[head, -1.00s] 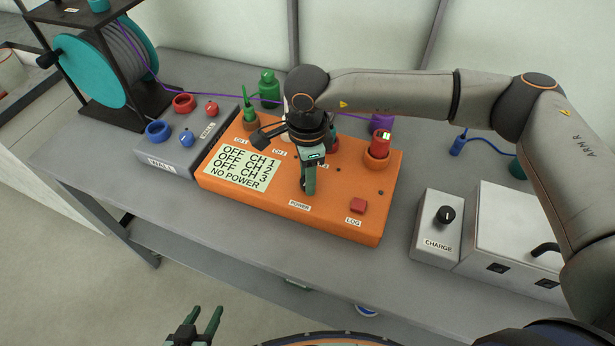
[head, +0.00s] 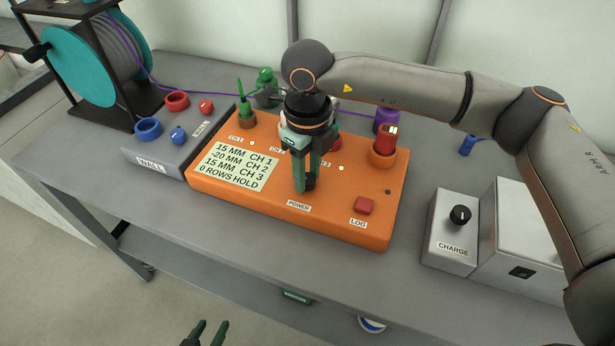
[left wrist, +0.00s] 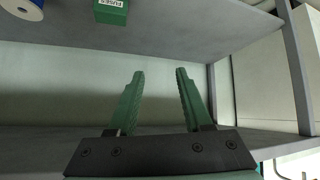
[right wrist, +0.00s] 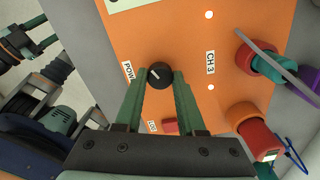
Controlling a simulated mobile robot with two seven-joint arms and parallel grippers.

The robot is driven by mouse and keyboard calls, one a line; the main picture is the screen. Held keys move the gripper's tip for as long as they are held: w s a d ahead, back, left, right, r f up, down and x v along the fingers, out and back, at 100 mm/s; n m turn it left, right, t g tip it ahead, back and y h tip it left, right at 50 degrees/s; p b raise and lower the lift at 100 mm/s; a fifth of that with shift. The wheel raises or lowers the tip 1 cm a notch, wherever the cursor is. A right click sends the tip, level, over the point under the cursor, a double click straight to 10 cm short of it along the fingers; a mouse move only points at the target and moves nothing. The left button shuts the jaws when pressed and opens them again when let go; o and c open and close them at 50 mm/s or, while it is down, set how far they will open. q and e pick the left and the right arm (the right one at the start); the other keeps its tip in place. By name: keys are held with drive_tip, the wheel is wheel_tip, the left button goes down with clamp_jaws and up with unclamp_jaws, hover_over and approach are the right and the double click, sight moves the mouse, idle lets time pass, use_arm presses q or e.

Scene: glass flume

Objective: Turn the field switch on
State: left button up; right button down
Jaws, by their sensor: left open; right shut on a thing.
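The orange box (head: 250,205) stands on the grey bench, its pale screen (head: 237,166) reading 15 MM CH 1, -20 MM CH 2, 15 MM CH 3, 0 ROWS HOLD. My right gripper (head: 304,188) points down over the box by the POWER label. In the right wrist view it is shut on a black knob (right wrist: 160,75) with a white pointer mark, beside that label. No label reading "field" is legible. My left gripper (head: 207,333) is open and empty, low in front of the bench; it also shows in the left wrist view (left wrist: 158,80).
A red LOG button (head: 364,206) sits right of the gripper. A teal reel (head: 75,68) is at the back left. A green fuses box (left wrist: 111,12) is on the lower shelf.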

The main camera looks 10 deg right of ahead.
drive_tip(key=m+b, duration=0.1)
drive_tip(key=m, duration=0.1)
drive_tip(key=shift+m, duration=0.3)
drive_tip(key=shift+m+b, duration=0.45)
drive_tip(key=shift+m, duration=0.65)
use_arm(q)
drive_tip(key=shift+w+d+f, duration=0.25)
drive_tip(key=shift+d+f, duration=0.3)
drive_tip(key=shift+f, duration=0.15)
drive_tip(key=shift+w+r, duration=0.15)
use_arm(e)
drive_tip(key=shift+m, duration=0.4)
drive_tip(key=c, duration=0.6)
unclamp_jaws()
drive_tip(key=shift+o, duration=0.5)
drive_tip(key=shift+r, duration=0.1)
